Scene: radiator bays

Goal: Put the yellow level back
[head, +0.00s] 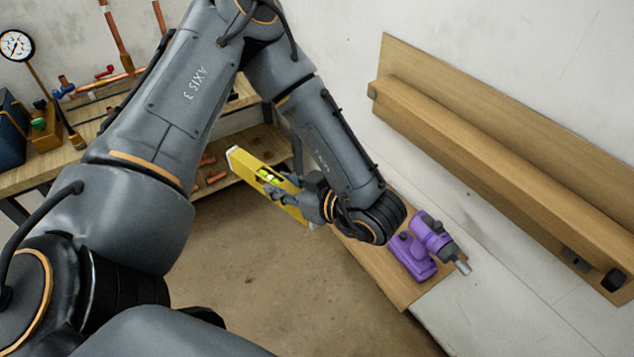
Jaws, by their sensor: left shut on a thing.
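The yellow level (252,172) is a long yellow bar with a pale end and a green vial, seen in the middle of the head view. My left gripper (275,188) is shut on it and holds it tilted, its pale end toward the upper left. The far end of the level is partly hidden behind my gripper and wrist. I cannot tell whether the level touches anything below it. My right gripper does not show.
A purple drill (418,253) lies on a wooden board (398,288) right of my wrist. A wooden wall rail (480,165) runs along the right wall. A workbench (100,128) with copper pipes, a gauge (16,45) and a dark blue box (10,128) stands at the left.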

